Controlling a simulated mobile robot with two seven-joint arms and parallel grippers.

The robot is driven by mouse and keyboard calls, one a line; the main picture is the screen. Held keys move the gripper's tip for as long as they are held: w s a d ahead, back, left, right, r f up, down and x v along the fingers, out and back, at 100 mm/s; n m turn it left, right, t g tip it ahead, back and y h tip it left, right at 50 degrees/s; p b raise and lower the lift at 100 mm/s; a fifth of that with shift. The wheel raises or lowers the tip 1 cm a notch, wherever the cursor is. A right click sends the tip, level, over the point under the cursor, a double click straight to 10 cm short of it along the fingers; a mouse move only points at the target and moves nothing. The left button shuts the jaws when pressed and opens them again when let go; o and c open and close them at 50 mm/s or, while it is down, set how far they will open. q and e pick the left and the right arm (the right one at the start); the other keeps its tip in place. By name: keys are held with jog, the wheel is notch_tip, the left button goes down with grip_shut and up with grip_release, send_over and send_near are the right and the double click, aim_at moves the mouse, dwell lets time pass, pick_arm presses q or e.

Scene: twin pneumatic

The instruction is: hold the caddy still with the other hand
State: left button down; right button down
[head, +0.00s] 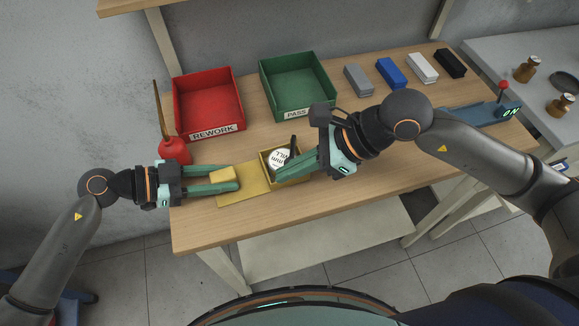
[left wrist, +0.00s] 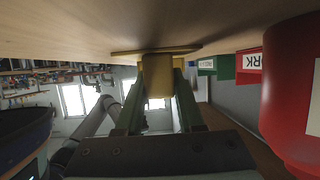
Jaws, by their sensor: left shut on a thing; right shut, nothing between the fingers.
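The yellow caddy lies near the table's front edge: a flat plate (head: 257,190), a raised block (head: 222,174) at its left end and a shallow open box at its right end. My left gripper (head: 236,180) is shut on the block, which also shows between the fingers in the left wrist view (left wrist: 157,66). The plate appears level on the table. My right gripper (head: 280,174) is shut and empty, its fingers over the box and hiding part of it. A white round-faced item with black lettering (head: 279,157) sits in the box, beside a dark upright piece.
A red REWORK bin (head: 208,127) and a green PASS bin (head: 295,112) stand behind. A red bottle (head: 174,150) is close to my left gripper. Grey, blue (head: 391,72), white and black blocks lie at back right. A blue fixture (head: 470,116) reads ON. The front-right tabletop is clear.

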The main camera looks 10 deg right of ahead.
jog(key=shift+w, duration=0.1)
dwell(0.7)
jog(key=shift+w+d, duration=0.45)
jog(key=shift+w, duration=0.3)
jog(key=shift+d, duration=0.1)
jog(key=s+d+r, duration=0.7)
jog(key=shift+s+d, duration=0.4)
jog(key=shift+r, duration=0.15)
